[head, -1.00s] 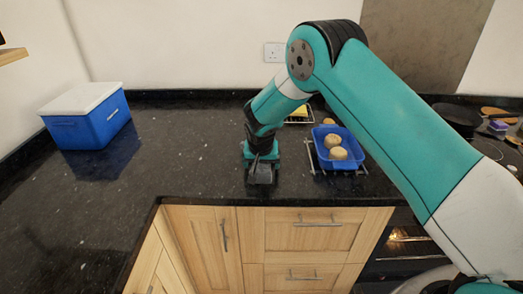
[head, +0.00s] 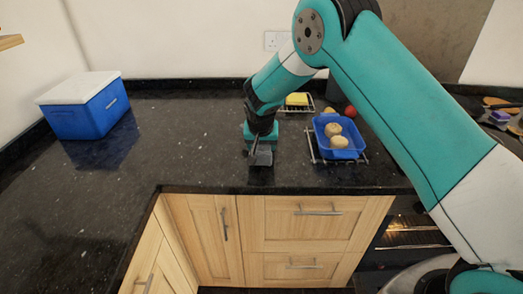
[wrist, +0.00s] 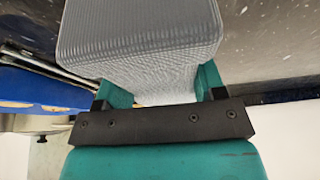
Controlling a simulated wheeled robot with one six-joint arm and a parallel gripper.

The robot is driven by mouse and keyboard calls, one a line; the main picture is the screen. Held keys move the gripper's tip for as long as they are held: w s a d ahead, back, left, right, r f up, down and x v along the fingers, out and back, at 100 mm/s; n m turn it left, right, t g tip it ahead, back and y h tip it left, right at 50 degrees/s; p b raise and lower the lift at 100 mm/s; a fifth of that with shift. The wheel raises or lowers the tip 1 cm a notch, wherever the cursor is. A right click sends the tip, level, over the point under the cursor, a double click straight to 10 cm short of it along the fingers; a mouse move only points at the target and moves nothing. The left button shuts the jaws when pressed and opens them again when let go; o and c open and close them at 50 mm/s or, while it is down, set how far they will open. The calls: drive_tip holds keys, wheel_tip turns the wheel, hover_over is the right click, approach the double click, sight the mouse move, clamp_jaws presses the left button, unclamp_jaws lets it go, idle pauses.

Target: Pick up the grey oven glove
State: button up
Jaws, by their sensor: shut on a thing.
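The grey oven glove (wrist: 140,30) fills the top middle of the wrist view, with a fine ribbed surface. My gripper (wrist: 160,95) is shut on it, with a teal finger on each side. In the head view my gripper (head: 261,145) is over the dark worktop near its front edge. The glove (head: 261,158) shows there as a small grey piece below the fingers. I cannot tell how far it is above the worktop.
A blue tray (head: 356,150) with round, bread-like items stands on a wire rack (head: 318,160) right of my gripper. A yellow item (head: 297,99) is behind. A blue cool box (head: 92,116) with a white lid stands far left. The dark worktop (head: 190,130) between is clear.

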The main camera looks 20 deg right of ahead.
wheel_tip(320, 180, up, 17)
drive_tip(key=b, duration=0.3)
drive_tip(key=shift+r, duration=0.2)
